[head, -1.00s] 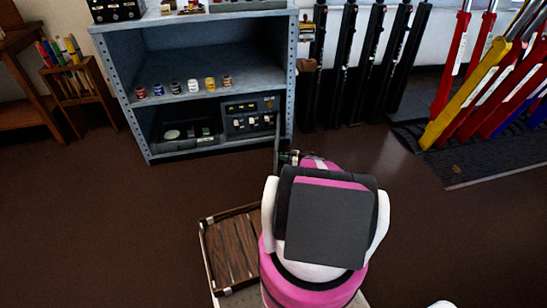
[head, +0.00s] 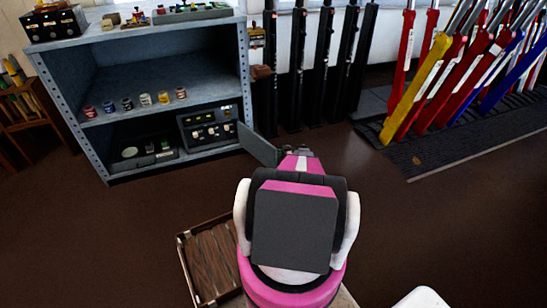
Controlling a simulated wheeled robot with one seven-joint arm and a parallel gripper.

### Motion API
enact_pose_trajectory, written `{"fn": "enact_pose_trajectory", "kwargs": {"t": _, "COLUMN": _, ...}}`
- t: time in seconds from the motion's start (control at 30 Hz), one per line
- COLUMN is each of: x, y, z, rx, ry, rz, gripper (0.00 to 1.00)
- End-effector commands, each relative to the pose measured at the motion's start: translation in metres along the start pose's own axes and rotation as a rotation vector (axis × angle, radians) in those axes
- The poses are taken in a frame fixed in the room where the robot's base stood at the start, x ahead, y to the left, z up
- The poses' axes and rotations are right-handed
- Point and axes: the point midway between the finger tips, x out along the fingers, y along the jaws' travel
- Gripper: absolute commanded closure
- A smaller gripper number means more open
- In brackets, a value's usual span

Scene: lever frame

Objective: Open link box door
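The dark grey link box (head: 208,129) sits on the right of the bottom compartment of a blue-grey shelf unit. Its front shows knobs and light labels. A flat grey door panel (head: 257,145) stands out from the box's right side, angled toward me and to the right. My gripper (head: 298,153) is at the panel's outer, near end, just right of it. The fingers are small and partly hidden by my pink and white arm. I cannot tell whether they touch or hold the door.
The shelf unit (head: 243,75) holds several small jars and a green-topped device (head: 145,152). Black levers (head: 322,65) and coloured levers (head: 420,85) stand behind and to the right. A wooden crate (head: 190,270) lies at lower left. Brown floor is clear on the right.

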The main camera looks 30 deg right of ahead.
Motion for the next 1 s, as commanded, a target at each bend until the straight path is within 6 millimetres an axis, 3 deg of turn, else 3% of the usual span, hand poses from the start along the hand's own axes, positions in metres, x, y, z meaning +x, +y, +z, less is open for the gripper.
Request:
{"fn": "enact_pose_trajectory", "kwargs": {"t": 0.47, "x": -0.004, "y": 0.001, "z": -0.001, "rx": 0.006, "ry": 0.002, "rz": -0.017, "gripper": 1.0}}
{"fn": "enact_pose_trajectory", "kwargs": {"t": 0.5, "x": -0.004, "y": 0.001, "z": -0.001, "rx": 0.006, "ry": 0.002, "rz": -0.017, "gripper": 0.78}}
{"fn": "enact_pose_trajectory", "kwargs": {"t": 0.57, "x": -0.003, "y": 0.001, "z": -0.001, "rx": 0.005, "ry": 0.002, "rz": -0.016, "gripper": 0.64}}
{"fn": "enact_pose_trajectory", "kwargs": {"t": 0.87, "x": -0.004, "y": 0.002, "z": 0.0, "rx": 0.002, "ry": 0.001, "rz": -0.014, "gripper": 0.64}}
{"fn": "enact_pose_trajectory", "kwargs": {"t": 1.0, "x": -0.017, "y": 0.003, "z": 0.0, "rx": 0.001, "ry": 0.001, "rz": -0.013, "gripper": 0.64}}
